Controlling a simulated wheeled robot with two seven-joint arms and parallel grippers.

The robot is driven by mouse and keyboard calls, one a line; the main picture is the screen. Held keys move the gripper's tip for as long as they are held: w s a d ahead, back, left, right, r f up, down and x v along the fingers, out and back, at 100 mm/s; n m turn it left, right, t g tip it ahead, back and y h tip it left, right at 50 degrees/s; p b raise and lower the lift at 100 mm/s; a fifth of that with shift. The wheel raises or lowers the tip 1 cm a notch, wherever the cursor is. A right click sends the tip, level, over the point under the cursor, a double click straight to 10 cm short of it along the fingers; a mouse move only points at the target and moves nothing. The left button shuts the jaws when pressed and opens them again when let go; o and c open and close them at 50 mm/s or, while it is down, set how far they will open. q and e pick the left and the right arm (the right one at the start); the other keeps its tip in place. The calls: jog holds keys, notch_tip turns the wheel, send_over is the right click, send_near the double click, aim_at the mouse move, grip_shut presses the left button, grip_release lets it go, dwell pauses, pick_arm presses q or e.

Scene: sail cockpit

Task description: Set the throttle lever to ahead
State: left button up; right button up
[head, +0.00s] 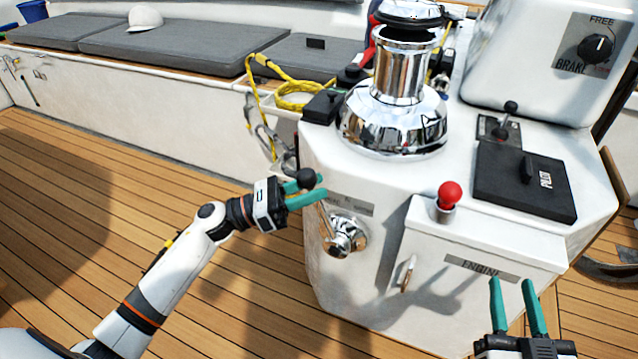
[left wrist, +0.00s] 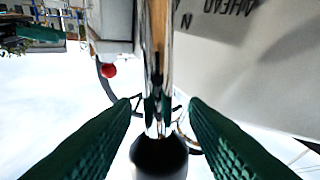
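The throttle lever has a black ball knob (head: 306,178) and a chrome hub (head: 343,235) on the side wall of the white console. The lever leans up and to the left from its hub. My left gripper (head: 310,191) is at the knob, with its green fingers spread to either side. In the left wrist view the knob (left wrist: 158,158) sits between the fingers, with visible gaps on both sides. A label plate (head: 352,204) is above the hub; the left wrist view shows part of its lettering, ending in "HEAD". My right gripper (head: 518,290) is open and empty at the lower right.
A white engine box (head: 478,245) with a red knob (head: 449,194) juts out right of the hub. A chrome winch (head: 395,115) stands on the console. A yellow rope (head: 292,88) lies behind. The wooden deck (head: 60,215) at left is clear.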

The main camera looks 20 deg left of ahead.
pick_arm(q)
jog(key=v, duration=0.9)
jog(key=shift+s+a, duration=0.2)
jog(key=shift+a, duration=0.2)
pick_arm(e)
jog(key=shift+f+g, duration=0.3)
jog(key=shift+f, duration=0.05)
jog(key=shift+d, duration=0.1)
